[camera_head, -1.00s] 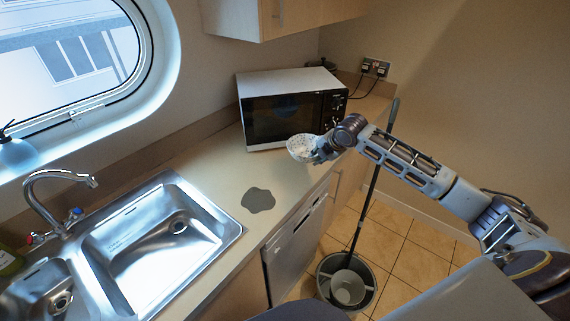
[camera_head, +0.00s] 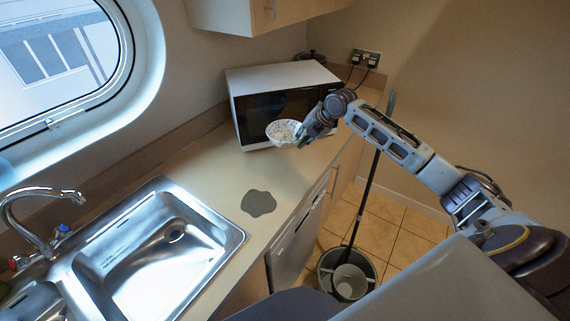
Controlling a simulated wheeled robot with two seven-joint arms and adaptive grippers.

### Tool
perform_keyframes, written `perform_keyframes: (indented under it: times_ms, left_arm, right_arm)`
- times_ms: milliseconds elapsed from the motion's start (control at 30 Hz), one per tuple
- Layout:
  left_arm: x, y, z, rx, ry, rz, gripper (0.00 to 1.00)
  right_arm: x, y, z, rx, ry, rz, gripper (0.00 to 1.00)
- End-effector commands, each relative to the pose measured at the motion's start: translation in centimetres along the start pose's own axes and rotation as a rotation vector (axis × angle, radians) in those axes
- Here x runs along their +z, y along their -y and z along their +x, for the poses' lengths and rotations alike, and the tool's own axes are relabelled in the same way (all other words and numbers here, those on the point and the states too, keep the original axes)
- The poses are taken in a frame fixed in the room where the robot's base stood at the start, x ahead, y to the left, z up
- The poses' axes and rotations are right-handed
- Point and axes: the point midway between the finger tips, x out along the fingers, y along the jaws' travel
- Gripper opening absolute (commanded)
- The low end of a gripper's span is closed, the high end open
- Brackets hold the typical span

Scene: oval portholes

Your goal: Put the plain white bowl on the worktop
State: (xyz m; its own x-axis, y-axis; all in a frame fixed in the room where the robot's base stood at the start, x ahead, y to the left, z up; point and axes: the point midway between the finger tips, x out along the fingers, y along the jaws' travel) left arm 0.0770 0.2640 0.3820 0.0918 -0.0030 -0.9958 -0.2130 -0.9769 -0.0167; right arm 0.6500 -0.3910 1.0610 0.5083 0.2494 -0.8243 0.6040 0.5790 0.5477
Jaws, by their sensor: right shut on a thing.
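A white bowl (camera_head: 284,132) with a speckled or patterned surface is in my right gripper (camera_head: 303,136). The gripper is shut on the bowl's right side. The bowl is roughly upright and appears held above the worktop (camera_head: 225,165), in front of the microwave; its exact height is hard to tell. No other bowl shows clearly. My left gripper is not in view.
The microwave (camera_head: 257,128) stands at the back of the worktop. A grey blob-shaped mat or patch (camera_head: 259,203) lies right of the steel sink (camera_head: 165,250). Worktop around it is clear. A mop bucket (camera_head: 325,270) with a pole stands on the floor.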

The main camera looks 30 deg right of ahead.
Motion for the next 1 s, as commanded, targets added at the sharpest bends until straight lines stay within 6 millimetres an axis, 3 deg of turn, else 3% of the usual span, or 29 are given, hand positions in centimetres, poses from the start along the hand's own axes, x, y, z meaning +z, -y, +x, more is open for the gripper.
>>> perform_keyframes:
  times_ms: [267,700,1000]
  left_arm:
    - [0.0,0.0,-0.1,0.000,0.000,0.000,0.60]
    - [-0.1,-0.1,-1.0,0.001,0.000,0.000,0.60]
    - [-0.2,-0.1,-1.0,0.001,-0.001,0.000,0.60]
  right_arm:
    - [-0.1,0.3,0.5,0.000,0.000,0.001,0.00]
    - [-0.8,3.1,4.7,0.001,0.000,0.002,0.00]
    - [-0.8,3.4,5.1,0.002,0.002,0.001,0.00]
